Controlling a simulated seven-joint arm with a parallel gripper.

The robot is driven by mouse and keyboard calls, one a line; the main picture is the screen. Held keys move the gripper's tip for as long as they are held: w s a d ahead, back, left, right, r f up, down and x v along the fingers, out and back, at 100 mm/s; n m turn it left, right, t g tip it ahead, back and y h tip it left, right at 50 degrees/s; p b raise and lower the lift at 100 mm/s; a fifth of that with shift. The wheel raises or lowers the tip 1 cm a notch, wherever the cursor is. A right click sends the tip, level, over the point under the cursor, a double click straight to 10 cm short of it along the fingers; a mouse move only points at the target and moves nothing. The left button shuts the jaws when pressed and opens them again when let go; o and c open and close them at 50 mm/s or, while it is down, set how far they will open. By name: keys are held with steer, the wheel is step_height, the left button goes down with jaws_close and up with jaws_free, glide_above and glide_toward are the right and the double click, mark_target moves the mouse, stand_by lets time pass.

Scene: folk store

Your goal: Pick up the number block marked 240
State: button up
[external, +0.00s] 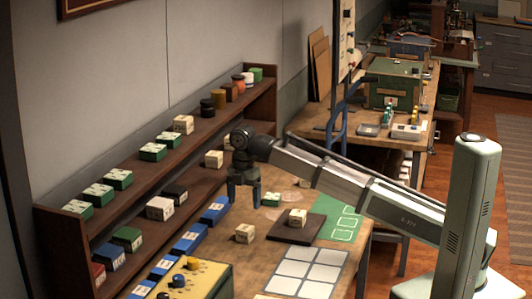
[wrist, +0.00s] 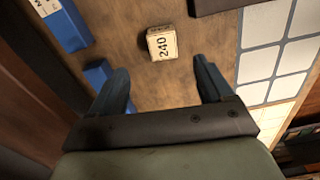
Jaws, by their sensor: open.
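The cream number block marked 240 (wrist: 162,43) lies on the wooden table, its number facing up, just beyond the fingertips in the wrist view. In the external view a matching cream block (external: 244,233) sits on the table left of the dark board; its number is too small to read. My gripper (external: 243,203) is open and empty above the table, higher than the block. In the wrist view its two blue fingers (wrist: 162,80) are spread wide, with the block ahead of the gap between them.
A dark board (external: 292,232) carries another cream block (external: 297,217). A white grid (external: 305,272) and a green mat (external: 335,218) lie to the right. Blue boxes (wrist: 66,25) stand on the left. A wooden shelf (external: 150,175) with several blocks runs along the wall.

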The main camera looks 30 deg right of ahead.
mark_target(245, 228)
step_height(245, 228, down, 6)
steer(key=shift+r, duration=0.1)
steer(key=shift+s+f, duration=0.2)
steer(key=shift+f, duration=1.15)
steer(key=shift+s+f, duration=0.15)
steer(key=shift+f, duration=1.15)
steer(key=c, duration=1)
